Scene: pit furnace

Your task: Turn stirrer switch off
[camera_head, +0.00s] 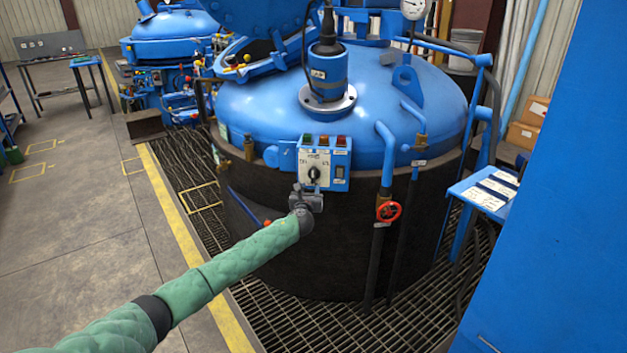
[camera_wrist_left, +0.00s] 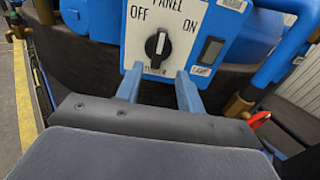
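The stirrer switch is a black rotary knob (camera_wrist_left: 158,45) with a white pointer line, on a white plate marked OFF at left and ON at right. The pointer looks close to upright; I cannot tell its exact setting. In the head view the knob (camera_head: 314,173) sits on the blue control panel (camera_head: 340,158) at the vessel's front. My left gripper (camera_wrist_left: 158,83) is open, its two blue fingers spread below the knob and apart from it in the picture. In the head view the left gripper (camera_head: 307,192) is just below the panel. My right gripper is out of view.
A rectangular light switch (camera_wrist_left: 211,50) is right of the knob. A red valve wheel (camera_head: 389,211) and blue pipes (camera_head: 387,155) stand right of the panel. Metal grating (camera_head: 300,322) surrounds the vessel. A small blue table (camera_head: 482,195) is at right.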

